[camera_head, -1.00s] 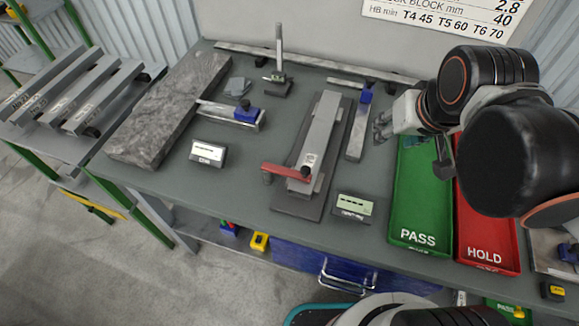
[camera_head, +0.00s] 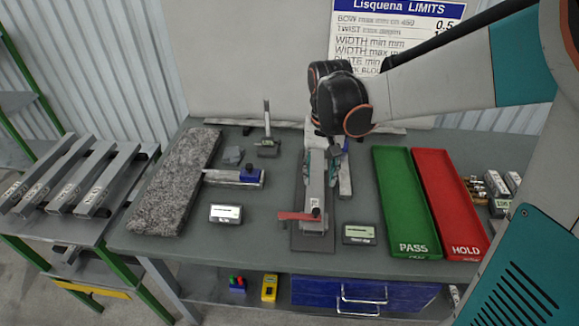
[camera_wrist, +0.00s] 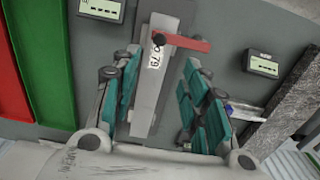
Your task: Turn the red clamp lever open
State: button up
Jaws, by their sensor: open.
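The red clamp lever (camera_head: 298,215) sits at the near end of a grey bar fixture (camera_head: 314,190) on a dark base plate, and points to the left in the head view. In the wrist view the red lever (camera_wrist: 187,44) extends right from its dark pivot, across the labelled grey bar (camera_wrist: 152,85). My gripper (camera_wrist: 157,88) is open, with teal finger pads on either side of the bar. Its fingers are apart from the lever, which lies beyond the fingertips. In the head view my wrist hides the far end of the bar and most of the gripper.
A green PASS tray (camera_head: 404,200) and a red HOLD tray (camera_head: 447,200) lie right of the fixture. Small display boxes stand left (camera_head: 226,213) and right (camera_head: 358,233) of the lever. A granite block (camera_head: 175,185) and a blue-ended gauge (camera_head: 235,177) lie further left.

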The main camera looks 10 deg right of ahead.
aim_at(316, 210)
notch_tip(316, 210, down, 14)
jog(key=b, duration=0.3)
jog(key=shift+r, duration=0.1)
grip_shut()
